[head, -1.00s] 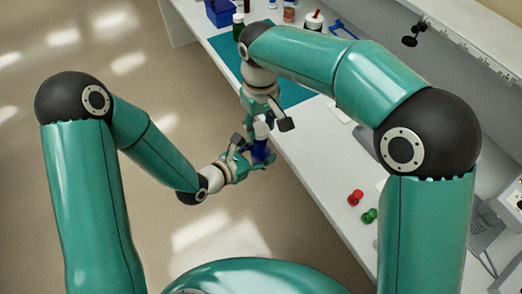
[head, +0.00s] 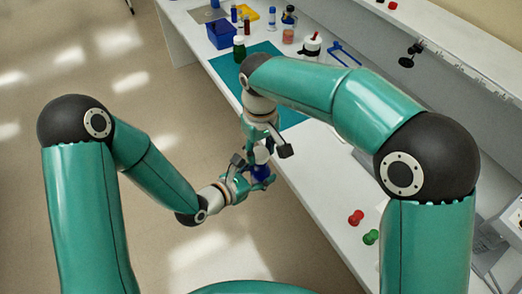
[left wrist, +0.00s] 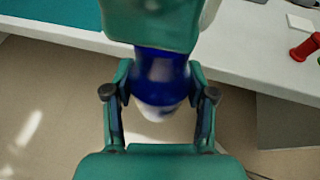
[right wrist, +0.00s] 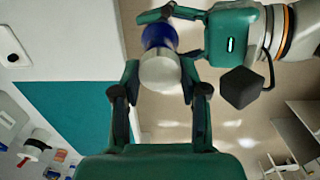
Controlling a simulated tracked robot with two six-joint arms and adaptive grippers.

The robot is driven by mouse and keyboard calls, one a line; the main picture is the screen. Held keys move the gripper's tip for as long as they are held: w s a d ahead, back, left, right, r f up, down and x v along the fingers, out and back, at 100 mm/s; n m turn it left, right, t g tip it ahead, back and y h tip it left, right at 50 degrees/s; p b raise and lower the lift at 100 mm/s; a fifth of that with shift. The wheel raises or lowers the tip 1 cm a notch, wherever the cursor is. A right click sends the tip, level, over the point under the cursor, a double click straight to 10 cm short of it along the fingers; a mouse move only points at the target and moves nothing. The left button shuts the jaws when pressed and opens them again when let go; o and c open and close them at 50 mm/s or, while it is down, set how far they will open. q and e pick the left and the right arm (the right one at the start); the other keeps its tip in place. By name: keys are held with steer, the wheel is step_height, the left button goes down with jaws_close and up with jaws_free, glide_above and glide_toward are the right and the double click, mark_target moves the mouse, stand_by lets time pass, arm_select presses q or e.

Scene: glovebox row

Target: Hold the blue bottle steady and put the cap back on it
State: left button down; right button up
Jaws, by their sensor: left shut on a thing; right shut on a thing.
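The blue bottle (head: 261,173) is held upright off the table's front edge, over the floor. My left gripper (head: 257,178) is shut around it from the side. In the left wrist view the bottle's blue body (left wrist: 160,75) sits between the fingers, its top hidden by my right gripper. My right gripper (head: 262,150) points down directly above and is shut on the white cap (right wrist: 160,72). In the right wrist view the cap lies in line with the blue bottle (right wrist: 158,37) and close against it. I cannot tell whether it is seated.
The white table (head: 310,180) runs along the right, with a teal mat (head: 228,70) near my right forearm. A green bottle (head: 239,48), a blue bin (head: 221,34) and a white jar (head: 311,45) stand at the back. Red (head: 356,217) and green (head: 371,237) pieces lie nearer me.

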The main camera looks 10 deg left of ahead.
mark_target(260, 171)
steer(key=shift+f, duration=0.9)
steer(key=shift+f, duration=0.6)
